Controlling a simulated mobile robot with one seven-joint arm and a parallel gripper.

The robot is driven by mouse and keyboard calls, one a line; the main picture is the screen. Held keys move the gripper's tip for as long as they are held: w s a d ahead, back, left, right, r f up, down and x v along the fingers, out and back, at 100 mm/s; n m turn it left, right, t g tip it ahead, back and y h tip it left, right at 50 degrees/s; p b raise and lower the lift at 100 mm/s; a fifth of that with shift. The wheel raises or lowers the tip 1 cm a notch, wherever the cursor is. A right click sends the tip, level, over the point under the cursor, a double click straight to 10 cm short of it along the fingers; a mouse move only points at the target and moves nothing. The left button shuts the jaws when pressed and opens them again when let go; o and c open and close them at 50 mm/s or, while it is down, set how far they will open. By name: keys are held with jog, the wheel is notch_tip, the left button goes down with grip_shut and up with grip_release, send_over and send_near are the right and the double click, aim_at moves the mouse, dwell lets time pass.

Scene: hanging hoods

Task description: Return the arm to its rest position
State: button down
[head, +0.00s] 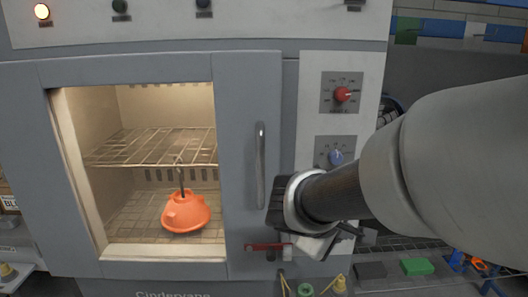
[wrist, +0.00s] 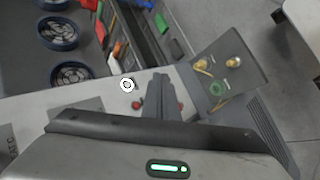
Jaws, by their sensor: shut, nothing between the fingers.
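My arm reaches in from the right in the head view and ends in front of the oven (head: 252,90), right of its vertical door handle (head: 260,165). My gripper (wrist: 160,78) shows in the wrist view with its fingers together and nothing between them. The fingertips are hard to make out in the head view. An orange hood-like object (head: 186,213) with a thin dark stem is behind the oven window, below the upper wire rack (head: 150,147). I cannot tell whether it hangs or rests on the lower rack.
A red knob (head: 343,94) and a blue knob (head: 336,157) are on the panel beside the door. A red bar (head: 264,246) is low on the front. A green block (head: 417,266) lies at lower right. Round blue-rimmed fans (wrist: 57,33) show in the wrist view.

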jog(key=s+a+r+m+y, duration=0.2)
jog(key=s+a+m+y, duration=0.15)
jog(key=s, duration=0.45)
jog(key=s+a+r+m+y, duration=0.1)
jog(key=s+a+m+y, duration=0.1)
jog(key=s+m+y, duration=0.45)
notch_tip(320, 180, up, 18)
jog(key=s+n+g+h+p, duration=0.1)
jog(key=n+h+p, duration=0.1)
jog(key=p, duration=1.5)
jog(key=shift+f+h+p, duration=0.25)
jog(key=shift+h+p, duration=0.1)
jog(key=shift+h, duration=0.05)
